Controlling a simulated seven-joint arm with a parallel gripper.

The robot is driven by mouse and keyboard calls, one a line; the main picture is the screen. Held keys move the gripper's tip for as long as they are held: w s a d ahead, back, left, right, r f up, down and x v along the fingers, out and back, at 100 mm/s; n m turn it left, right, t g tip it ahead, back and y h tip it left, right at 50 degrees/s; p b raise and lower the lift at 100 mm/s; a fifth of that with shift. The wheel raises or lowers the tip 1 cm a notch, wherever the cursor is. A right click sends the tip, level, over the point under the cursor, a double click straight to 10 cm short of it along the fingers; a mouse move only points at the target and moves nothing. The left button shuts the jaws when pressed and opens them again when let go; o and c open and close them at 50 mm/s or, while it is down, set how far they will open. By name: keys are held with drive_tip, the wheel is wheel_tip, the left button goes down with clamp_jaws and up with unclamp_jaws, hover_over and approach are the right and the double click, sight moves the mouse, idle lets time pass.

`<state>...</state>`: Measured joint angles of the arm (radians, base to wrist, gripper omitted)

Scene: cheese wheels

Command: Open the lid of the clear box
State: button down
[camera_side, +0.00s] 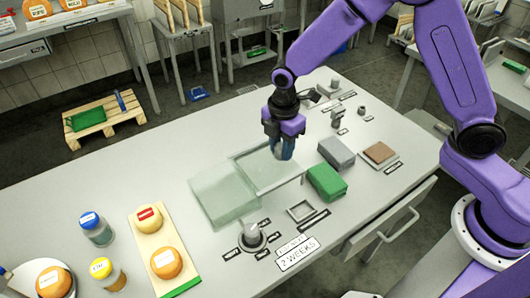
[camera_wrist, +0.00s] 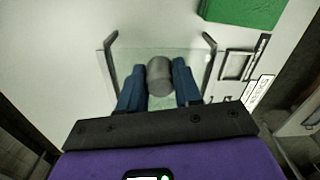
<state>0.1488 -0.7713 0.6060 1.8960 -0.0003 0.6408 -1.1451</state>
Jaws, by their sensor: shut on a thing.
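The clear box (camera_side: 222,200) is pale greenish, see-through and sits mid-table in the side view. A clear pane with a thin rim (camera_side: 262,172) adjoins its right side; I cannot tell whether this is the lid or part of the box. My gripper (camera_side: 282,150) points down over the pane's far right part. The clear pane shows beneath, between two dark bars. Where the knob joins the lid is hidden.
A green block (camera_side: 327,182), a grey block (camera_side: 336,152) and a brown slab (camera_side: 380,153) stand right of the box. A small square frame (camera_side: 300,211) lies in front. Cheese wheels on a board (camera_side: 158,262) and jars (camera_side: 97,229) stand at left.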

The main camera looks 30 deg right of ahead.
drive_tip(key=shift+d, duration=0.1)
drive_tip(key=c, duration=0.8)
unclamp_jaws()
wheel_tip(320, 180, up, 18)
drive_tip(key=shift+f, duration=0.25)
drive_tip(key=s+d+f+m, duration=0.1)
drive_tip(key=s+d, duration=0.3)
drive_tip(key=s, duration=0.5)
drive_tip(key=s+d+f+m, duration=0.2)
drive_tip(key=s+d+m, duration=0.2)
drive_tip(key=s, duration=0.5)
drive_tip(key=s+d+f+m, duration=0.2)
drive_tip(key=s+d, duration=0.4)
drive_tip(key=s, duration=0.3)
drive_tip(key=shift+m, duration=0.3)
